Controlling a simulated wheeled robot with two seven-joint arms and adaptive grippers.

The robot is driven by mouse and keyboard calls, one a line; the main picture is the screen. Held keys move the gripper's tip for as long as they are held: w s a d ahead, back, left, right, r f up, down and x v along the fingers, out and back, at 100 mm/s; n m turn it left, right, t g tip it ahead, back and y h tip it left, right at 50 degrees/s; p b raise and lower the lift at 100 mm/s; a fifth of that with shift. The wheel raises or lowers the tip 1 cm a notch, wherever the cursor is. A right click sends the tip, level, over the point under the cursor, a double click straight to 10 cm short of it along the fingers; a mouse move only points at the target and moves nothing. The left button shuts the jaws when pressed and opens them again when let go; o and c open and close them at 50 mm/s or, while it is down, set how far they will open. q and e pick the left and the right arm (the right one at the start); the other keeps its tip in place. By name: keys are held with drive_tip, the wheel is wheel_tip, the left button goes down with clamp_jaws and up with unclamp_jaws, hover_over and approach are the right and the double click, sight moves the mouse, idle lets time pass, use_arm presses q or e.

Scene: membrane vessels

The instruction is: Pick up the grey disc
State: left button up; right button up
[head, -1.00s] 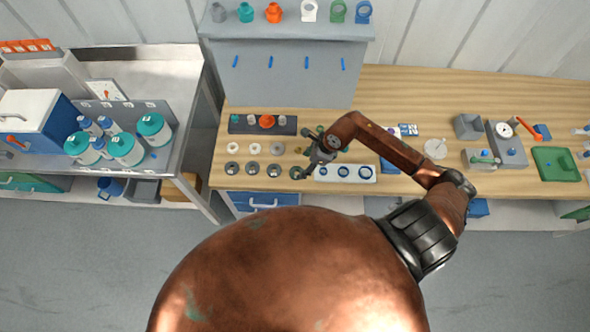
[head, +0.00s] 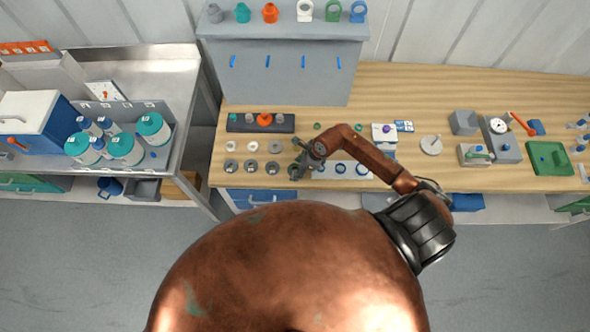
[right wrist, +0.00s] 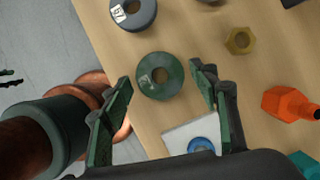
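In the head view a grey disc (head: 272,168) lies flat on the wooden bench in the front row of discs. In the right wrist view a grey disc (right wrist: 133,14) with a white label lies at the top, outside my fingers. My right gripper (right wrist: 160,72) is open and empty above the bench. A dark green disc (right wrist: 160,77) with a label shows between its fingers, and I see no contact. In the head view my right gripper (head: 297,168) is just right of the grey disc and partly covers the green disc. My left gripper is not in view.
A white plate with blue rings (right wrist: 190,131) lies close to my right fingers. A brass nut (right wrist: 240,41) and an orange fitting (right wrist: 290,104) stand nearby. Other discs (head: 250,167) lie to the left. A dark rack (head: 239,122) is behind.

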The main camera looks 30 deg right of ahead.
drive_tip(key=c, duration=0.9)
drive_tip(key=shift+r, duration=0.1)
drive_tip(key=shift+c, duration=0.2)
